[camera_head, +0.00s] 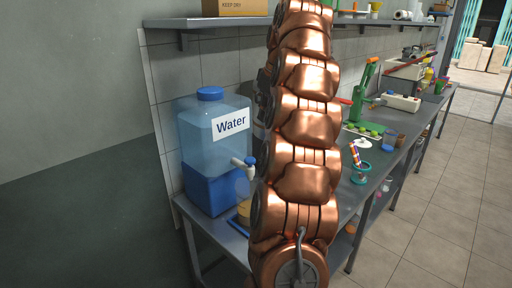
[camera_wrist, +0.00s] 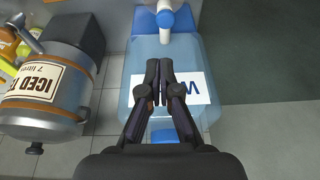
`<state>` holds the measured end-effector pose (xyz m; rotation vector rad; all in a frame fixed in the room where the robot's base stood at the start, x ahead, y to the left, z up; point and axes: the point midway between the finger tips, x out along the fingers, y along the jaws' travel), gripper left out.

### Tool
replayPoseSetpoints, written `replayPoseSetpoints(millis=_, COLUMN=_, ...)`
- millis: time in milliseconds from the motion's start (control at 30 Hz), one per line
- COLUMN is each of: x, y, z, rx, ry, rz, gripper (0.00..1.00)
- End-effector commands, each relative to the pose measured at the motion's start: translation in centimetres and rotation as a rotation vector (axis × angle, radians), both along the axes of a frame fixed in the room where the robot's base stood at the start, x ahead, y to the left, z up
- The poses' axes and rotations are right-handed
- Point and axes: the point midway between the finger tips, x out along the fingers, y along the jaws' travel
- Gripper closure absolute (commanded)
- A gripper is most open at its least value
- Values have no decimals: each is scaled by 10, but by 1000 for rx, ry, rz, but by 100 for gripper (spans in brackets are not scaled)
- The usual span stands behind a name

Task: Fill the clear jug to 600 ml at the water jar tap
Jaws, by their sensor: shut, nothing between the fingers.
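The water jar (camera_head: 212,140) is a clear blue container with a blue cap, a blue lower part and a "Water" label, standing on the counter at left in the head view. Its white tap (camera_head: 240,163) with a blue handle (camera_head: 249,162) points right. The jar (camera_wrist: 191,60) appears upside down in the wrist view, its tap (camera_wrist: 165,18) at the top edge. My gripper (camera_wrist: 160,68) is shut and empty, in front of the jar's label in that view; my arm hides it in the head view. I cannot make out the clear jug with certainty; my arm hides part of the counter near the tap.
An iced-tea dispenser (camera_wrist: 50,88) stands beside the jar in the wrist view. A shelf (camera_head: 215,22) with a cardboard box (camera_head: 237,8) runs above. Farther along the counter are cups, a green tool (camera_head: 364,90) and a tray (camera_head: 362,132). The floor at right is clear.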

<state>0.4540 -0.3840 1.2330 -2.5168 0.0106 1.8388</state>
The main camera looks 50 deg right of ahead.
Motion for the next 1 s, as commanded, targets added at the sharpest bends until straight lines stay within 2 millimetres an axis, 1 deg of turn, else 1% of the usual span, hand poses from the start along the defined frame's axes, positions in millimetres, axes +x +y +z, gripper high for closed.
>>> replayPoseSetpoints(millis=167, x=3, y=2, z=-12, rx=4, ry=3, rz=2, gripper=100)
replayPoseSetpoints(millis=300, x=8, y=2, z=-28, rx=2, ry=0, rz=3, gripper=100)
replayPoseSetpoints(millis=367, x=9, y=1, z=-28, rx=2, ry=0, rz=2, gripper=100)
replayPoseSetpoints(millis=567, x=14, y=1, z=-41, rx=1, ry=0, rz=1, gripper=100)
replayPoseSetpoints(millis=1000, x=26, y=2, z=-79, rx=2, ry=2, rz=2, gripper=100)
